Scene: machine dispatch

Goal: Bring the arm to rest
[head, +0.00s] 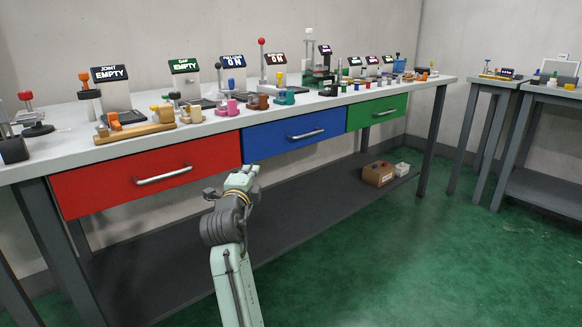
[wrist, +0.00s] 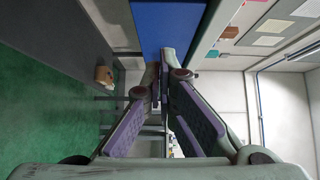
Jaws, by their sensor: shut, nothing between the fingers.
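My gripper (wrist: 163,68) is shut and empty in the wrist view, its purple-padded fingers meeting at the tips. In the head view my arm reaches up from the bottom middle, and my gripper (head: 240,176) is at its far end. There it overlaps the gap between the red drawer (head: 150,175) and the blue drawer (head: 298,131) of the long workbench. The blue drawer front also shows beyond the fingertips in the wrist view (wrist: 168,25). I cannot tell how far the fingers are from the drawers.
The workbench top (head: 225,122) carries several small machines, signs and coloured parts. A green drawer (head: 376,112) is at the right; all three look closed. A brown box (head: 378,174) sits on the dark lower shelf (head: 300,215). Green floor (head: 420,270) is clear at right.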

